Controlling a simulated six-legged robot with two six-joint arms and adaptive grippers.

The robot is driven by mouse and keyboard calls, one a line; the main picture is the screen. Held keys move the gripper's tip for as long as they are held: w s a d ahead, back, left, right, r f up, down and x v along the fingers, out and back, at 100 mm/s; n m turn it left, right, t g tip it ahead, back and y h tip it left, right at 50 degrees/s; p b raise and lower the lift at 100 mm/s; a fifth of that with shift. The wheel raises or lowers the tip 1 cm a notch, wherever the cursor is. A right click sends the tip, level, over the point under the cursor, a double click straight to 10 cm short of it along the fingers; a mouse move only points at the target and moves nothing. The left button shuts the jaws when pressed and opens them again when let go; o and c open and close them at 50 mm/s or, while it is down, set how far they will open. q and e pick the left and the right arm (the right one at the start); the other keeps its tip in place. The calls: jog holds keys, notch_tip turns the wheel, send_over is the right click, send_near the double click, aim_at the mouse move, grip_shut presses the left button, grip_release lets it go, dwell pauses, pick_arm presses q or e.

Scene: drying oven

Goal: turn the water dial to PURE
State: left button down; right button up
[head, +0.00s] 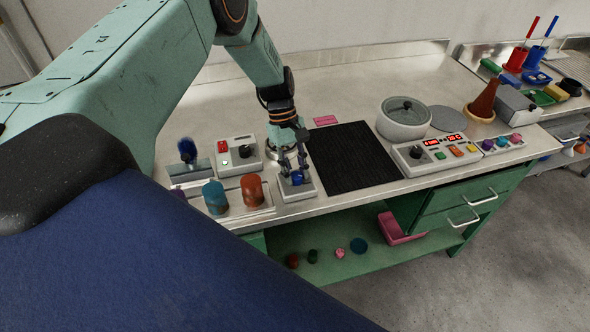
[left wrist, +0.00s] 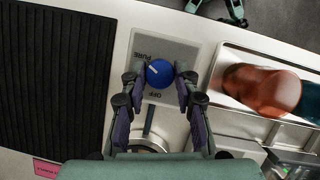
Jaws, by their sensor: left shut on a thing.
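The blue water dial (left wrist: 158,73) sits on a pale plate (left wrist: 178,52) in the left wrist view, with PURE lettered at its upper left and OFF below it. A pale mark shows on the knob's upper-left part, on the PURE side. My left gripper (left wrist: 160,82) has its fingers on both sides of the knob and is shut on it. In the head view, the left gripper (head: 293,173) points down at the dial (head: 297,178) near the counter's front edge, partly covering it. My right gripper is in neither view.
A black ribbed mat (head: 352,160) lies right of the dial. Blue (head: 215,197) and orange (head: 252,190) containers stand in a tray to its left. A white box with a black knob (head: 237,153) stands behind them. A white control panel (head: 435,155) is farther right.

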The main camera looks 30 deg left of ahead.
pick_arm(q)
jog(key=c, duration=1)
grip_release()
jog(key=v, duration=1.2)
